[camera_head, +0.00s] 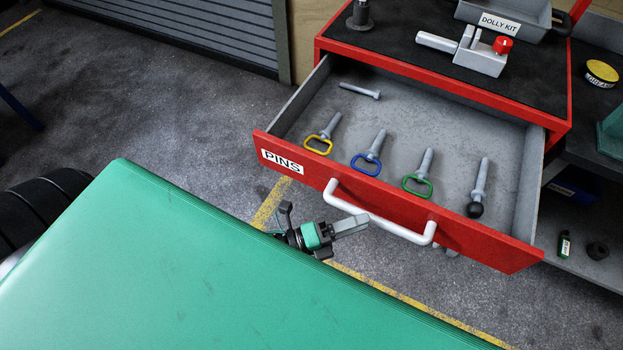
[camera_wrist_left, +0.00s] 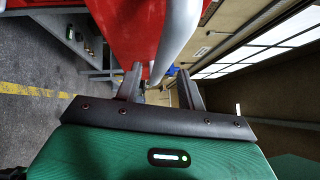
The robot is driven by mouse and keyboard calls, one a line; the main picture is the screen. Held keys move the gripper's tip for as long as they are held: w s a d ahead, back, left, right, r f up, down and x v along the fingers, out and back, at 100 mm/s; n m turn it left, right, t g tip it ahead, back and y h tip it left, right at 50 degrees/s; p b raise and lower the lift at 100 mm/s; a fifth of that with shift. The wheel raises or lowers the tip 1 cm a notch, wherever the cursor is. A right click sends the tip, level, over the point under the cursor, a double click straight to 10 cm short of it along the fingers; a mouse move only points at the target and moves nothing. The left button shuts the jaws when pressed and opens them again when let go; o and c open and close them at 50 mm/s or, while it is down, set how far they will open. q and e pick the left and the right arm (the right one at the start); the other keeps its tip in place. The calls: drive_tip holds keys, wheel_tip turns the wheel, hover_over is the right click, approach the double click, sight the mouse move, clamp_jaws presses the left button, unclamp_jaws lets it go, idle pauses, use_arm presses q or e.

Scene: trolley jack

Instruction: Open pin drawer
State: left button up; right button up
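The red pin drawer (camera_head: 470,235), labelled PINS, is pulled well out of the red cabinet (camera_head: 440,82) in the head view. Its inside shows several pins. The pale bar handle (camera_head: 385,225) is on its front. My left gripper (camera_head: 366,222) is at the middle of the handle, its fingers overlapping the bar. In the left wrist view the fingers (camera_wrist_left: 160,72) are spread, with the handle bar (camera_wrist_left: 178,35) running down between them and gaps beside it. Whether a finger touches the bar is unclear. My right gripper is in neither view.
A large green panel (camera_head: 180,270) fills the lower left and hides most of my left arm; a black tyre (camera_head: 40,210) is beside it. A grey clamp-like tool (camera_head: 475,55) and a DOLLY KIT tray (camera_head: 505,18) sit on the cabinet. Floor left of the drawer is clear.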

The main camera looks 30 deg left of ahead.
use_arm(q)
drive_tip(key=b+v, duration=0.2)
drive_tip(key=v, duration=0.8)
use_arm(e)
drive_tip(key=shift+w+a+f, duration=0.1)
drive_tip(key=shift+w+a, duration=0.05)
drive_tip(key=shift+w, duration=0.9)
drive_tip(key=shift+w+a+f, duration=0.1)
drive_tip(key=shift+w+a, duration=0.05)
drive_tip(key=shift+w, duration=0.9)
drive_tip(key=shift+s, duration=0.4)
